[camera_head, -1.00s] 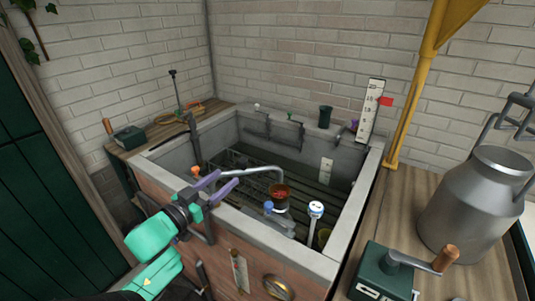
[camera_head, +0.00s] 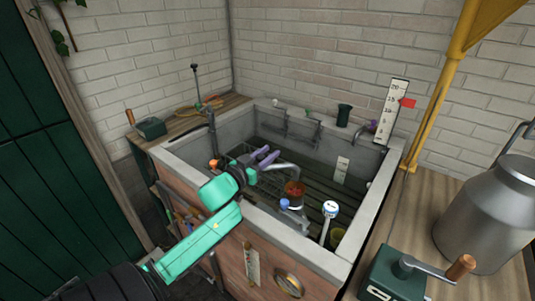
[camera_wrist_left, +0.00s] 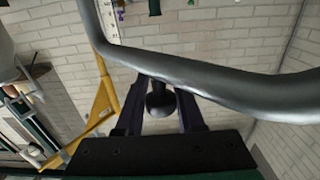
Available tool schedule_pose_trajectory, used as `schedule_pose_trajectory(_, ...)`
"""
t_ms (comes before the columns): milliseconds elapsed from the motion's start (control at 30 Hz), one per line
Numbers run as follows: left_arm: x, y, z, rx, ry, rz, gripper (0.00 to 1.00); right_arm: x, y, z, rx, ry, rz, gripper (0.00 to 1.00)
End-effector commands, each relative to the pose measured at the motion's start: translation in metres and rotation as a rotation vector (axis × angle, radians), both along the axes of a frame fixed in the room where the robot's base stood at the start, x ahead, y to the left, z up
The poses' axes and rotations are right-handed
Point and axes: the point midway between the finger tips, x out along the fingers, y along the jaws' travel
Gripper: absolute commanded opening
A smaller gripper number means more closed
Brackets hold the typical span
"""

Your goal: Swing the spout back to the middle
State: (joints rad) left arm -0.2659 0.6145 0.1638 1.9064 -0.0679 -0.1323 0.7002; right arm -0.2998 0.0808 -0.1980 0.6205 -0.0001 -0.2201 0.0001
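The spout (camera_head: 286,170) is a grey bent pipe over the sunken stone trough (camera_head: 348,230). Its outlet end hangs above a reddish-brown cup (camera_head: 294,190). My left gripper (camera_head: 266,156) reaches over the trough's front wall to the spout, and its forearm and hand hide the pipe's near part. In the left wrist view the pipe (camera_wrist_left: 225,85) crosses large and close. A dark knob (camera_wrist_left: 160,98) under it sits between the two purple fingers of my left gripper (camera_wrist_left: 162,105). The fingers stand apart, with no clear grip on the knob. My right gripper is not in view.
A white-capped post (camera_head: 330,210) and a blue-knobbed valve (camera_head: 285,203) stand near the trough's front right. A green crank box (camera_head: 395,275) and a metal churn (camera_head: 490,215) are on the right-hand bench. A yellow post (camera_head: 432,90) rises behind.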

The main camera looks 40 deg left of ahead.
Motion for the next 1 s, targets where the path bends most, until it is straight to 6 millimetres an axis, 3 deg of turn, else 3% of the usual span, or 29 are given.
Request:
schedule_pose_trajectory(33, -0.0001, 0.0000, -0.0001, 0.000, 0.000, 0.000, 0.13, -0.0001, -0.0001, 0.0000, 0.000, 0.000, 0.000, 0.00)
schedule_pose_trajectory(67, -0.0001, -0.0001, 0.0000, 0.000, 0.000, 0.000, 0.02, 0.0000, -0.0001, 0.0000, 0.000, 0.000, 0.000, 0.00)
schedule_pose_trajectory(100, -0.0002, -0.0001, -0.0001, 0.000, 0.000, 0.000, 0.00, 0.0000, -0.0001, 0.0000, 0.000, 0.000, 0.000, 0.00)
schedule_pose_trajectory(1000, -0.0004, -0.0004, -0.0010, -0.002, 0.001, -0.001, 0.00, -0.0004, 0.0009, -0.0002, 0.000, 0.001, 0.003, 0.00)
